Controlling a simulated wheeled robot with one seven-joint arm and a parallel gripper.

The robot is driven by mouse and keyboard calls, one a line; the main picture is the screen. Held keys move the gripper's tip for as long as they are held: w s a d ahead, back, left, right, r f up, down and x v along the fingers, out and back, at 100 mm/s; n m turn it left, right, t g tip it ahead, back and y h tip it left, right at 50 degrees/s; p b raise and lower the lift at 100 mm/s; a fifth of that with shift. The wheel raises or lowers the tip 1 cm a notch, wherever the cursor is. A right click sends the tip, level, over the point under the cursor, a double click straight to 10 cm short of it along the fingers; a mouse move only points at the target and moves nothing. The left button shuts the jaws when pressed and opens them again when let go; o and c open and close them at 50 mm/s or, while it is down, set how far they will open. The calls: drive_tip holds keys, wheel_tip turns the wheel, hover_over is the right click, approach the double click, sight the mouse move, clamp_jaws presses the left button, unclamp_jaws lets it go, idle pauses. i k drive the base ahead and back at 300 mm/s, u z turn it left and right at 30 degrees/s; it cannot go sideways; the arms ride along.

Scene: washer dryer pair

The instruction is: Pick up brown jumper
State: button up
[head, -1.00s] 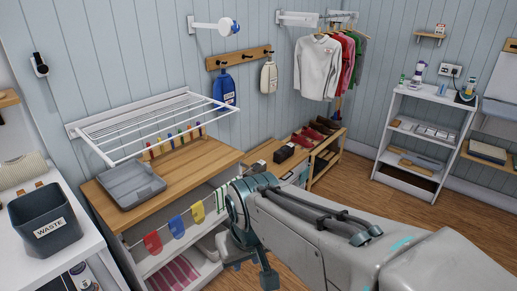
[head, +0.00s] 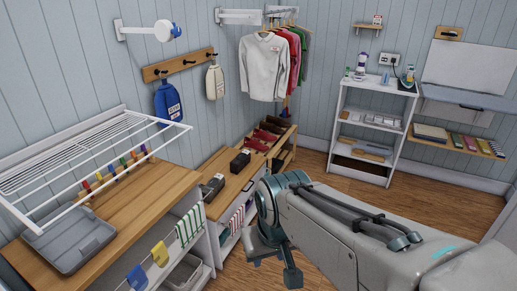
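I cannot make out a brown jumper in the head view. Several garments hang from a short wall rail at the top middle: a pale grey jumper (head: 265,67) in front, then a red garment (head: 295,62) and a green one (head: 305,50) partly hidden behind it. My gripper (head: 272,262) is at the lower middle, in front of the low cabinets and well apart from the hanging clothes. Its fingers are small and partly hidden by my arm, so I cannot tell whether it is open or shut.
A wooden counter (head: 150,200) with a grey tray (head: 70,243) stands at left beneath a white drying rack (head: 85,160). A shoe rack (head: 285,150) stands beneath the clothes. A white shelf unit (head: 375,125) is at the back right. Wooden floor (head: 340,187) is clear between them.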

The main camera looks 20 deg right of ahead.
sight(243, 158)
drive_tip(key=z, duration=0.95)
drive_tip(key=i, duration=1.2)
drive_tip(key=z, duration=0.35)
drive_tip(key=i, duration=1.4)
drive_tip(key=u, duration=1.3)
drive_tip(key=i, duration=0.8)
drive_tip(key=u, duration=0.9)
